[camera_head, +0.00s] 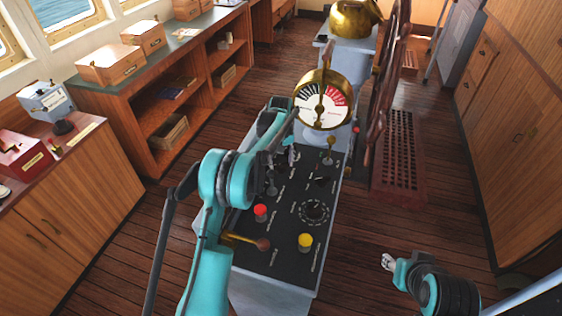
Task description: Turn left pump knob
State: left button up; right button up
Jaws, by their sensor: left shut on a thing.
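The black control panel (285,222) tops a grey console in the middle of the view. My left arm reaches over its left side. My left gripper (289,156) is down at the panel's upper left and is shut on a small knob there, which I take as the left pump knob. The fingers and arm largely hide this knob. Another dark knob (320,182) stands to the right, apart from the gripper. My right gripper (388,262) is off to the right of the console, over the floor and away from the panel; its finger opening is too small to judge.
The panel also has a red button (261,211), a yellow button (305,241), a round dial (314,211) and a brass lever (243,240) close to my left arm. A brass telegraph dial (322,101) stands behind. A wooden wheel (385,90) is at the back right.

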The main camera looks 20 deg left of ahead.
pick_arm(q)
jog(key=shift+m, duration=0.3)
jog(key=m, duration=0.5)
jog(key=shift+d+m, duration=0.1)
jog(key=shift+m, duration=0.2)
jog(key=m, duration=0.5)
jog(key=shift+d+m, duration=0.1)
jog(key=shift+m, duration=0.2)
jog(key=o, duration=0.9)
notch_tip(320, 180, up, 12)
jog(key=shift+r, duration=0.1)
